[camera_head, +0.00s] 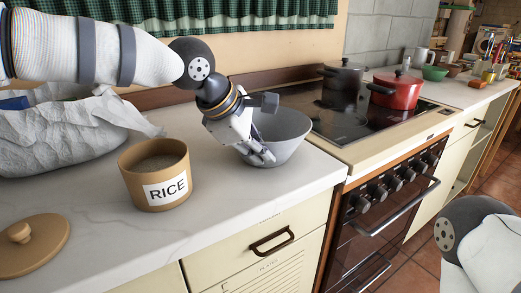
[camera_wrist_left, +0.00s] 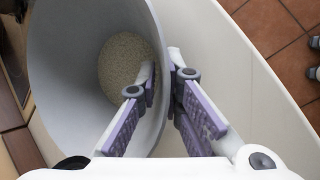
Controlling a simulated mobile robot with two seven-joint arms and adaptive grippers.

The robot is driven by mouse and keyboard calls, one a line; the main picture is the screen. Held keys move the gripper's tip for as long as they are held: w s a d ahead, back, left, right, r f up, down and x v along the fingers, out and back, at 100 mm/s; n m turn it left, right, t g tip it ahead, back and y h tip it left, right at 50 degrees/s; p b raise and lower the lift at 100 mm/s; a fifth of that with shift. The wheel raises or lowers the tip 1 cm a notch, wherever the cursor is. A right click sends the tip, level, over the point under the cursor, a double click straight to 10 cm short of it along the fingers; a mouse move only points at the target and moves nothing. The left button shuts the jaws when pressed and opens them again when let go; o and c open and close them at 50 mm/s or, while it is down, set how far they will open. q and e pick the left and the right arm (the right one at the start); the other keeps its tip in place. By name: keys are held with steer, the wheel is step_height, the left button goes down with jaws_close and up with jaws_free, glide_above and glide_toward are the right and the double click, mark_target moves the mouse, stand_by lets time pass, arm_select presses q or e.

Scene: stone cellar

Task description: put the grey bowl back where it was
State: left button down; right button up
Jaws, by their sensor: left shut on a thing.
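The grey bowl (camera_head: 286,132) is at the counter's right part, close to the stove. My left gripper (camera_head: 259,152) is shut on its near-left wall, one finger inside the bowl and one outside. In the left wrist view the bowl's wall (camera_wrist_left: 75,65) passes between the fingers of the gripper (camera_wrist_left: 164,75). Pale grains (camera_wrist_left: 124,65) like rice lie in the bottom of the bowl. I cannot tell whether the bowl's base touches the counter. My right gripper is out of view; only part of my right arm shows at lower right.
An open tan canister marked RICE (camera_head: 158,180) stands left of the bowl, with its wooden lid (camera_head: 32,245) at far left. A crumpled paper bag (camera_head: 65,135) is behind. A dark pot (camera_head: 341,86) and a red pot (camera_head: 396,91) stand on the stove. The counter's front (camera_head: 235,210) is clear.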

arm_select(q)
steer(key=c, duration=2.2)
jaws_free()
steer(key=shift+f, duration=0.15)
steer(key=o, duration=0.5)
steer(key=shift+r, duration=0.25)
steer(key=p+v, duration=0.1)
steer(key=v, duration=1.1)
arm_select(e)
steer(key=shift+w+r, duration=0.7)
arm_select(q)
steer(key=shift+f, duration=0.1)
